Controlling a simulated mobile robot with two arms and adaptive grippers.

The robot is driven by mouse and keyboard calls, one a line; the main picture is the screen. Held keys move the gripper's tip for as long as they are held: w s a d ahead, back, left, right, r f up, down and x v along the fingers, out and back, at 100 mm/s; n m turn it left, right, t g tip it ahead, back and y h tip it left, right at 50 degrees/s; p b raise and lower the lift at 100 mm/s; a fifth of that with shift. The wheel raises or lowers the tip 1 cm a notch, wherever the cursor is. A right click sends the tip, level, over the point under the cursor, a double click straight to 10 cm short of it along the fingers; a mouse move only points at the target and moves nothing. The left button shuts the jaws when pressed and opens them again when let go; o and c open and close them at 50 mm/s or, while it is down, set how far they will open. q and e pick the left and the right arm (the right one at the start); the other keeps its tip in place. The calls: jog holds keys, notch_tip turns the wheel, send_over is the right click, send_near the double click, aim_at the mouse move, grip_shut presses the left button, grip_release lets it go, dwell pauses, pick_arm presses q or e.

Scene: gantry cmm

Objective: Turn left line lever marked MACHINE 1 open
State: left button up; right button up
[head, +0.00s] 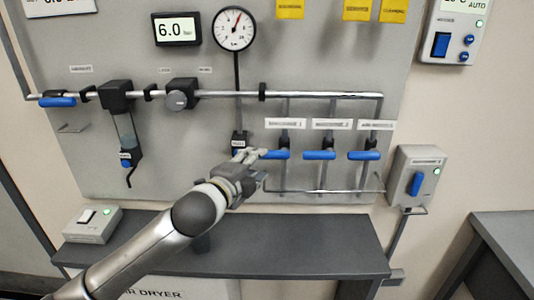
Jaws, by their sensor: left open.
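Three blue valve levers hang in a row on the grey panel. The left line lever (276,154) lies horizontal below a white label (285,123), whose text is too small to read surely. My left gripper (257,154) is open, with its fingertips at the left end of this lever. I cannot tell whether they touch it, and the fingers partly cover that end. The middle lever (319,155) and the right lever (364,155) are also horizontal. My right gripper is not in view.
A round gauge (233,29) and a 6.0 bar display (176,29) are above. A blue lever (57,101) sits on the pipe at left. A thin rail (325,191) runs below the levers. A dark shelf (300,245) and a switch box (417,175) are nearby.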

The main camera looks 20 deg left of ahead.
aim_at(265, 157)
pick_arm(q)
jog(key=p+x, duration=0.1)
jog(key=x, duration=0.7)
grip_shut()
dwell(0.3)
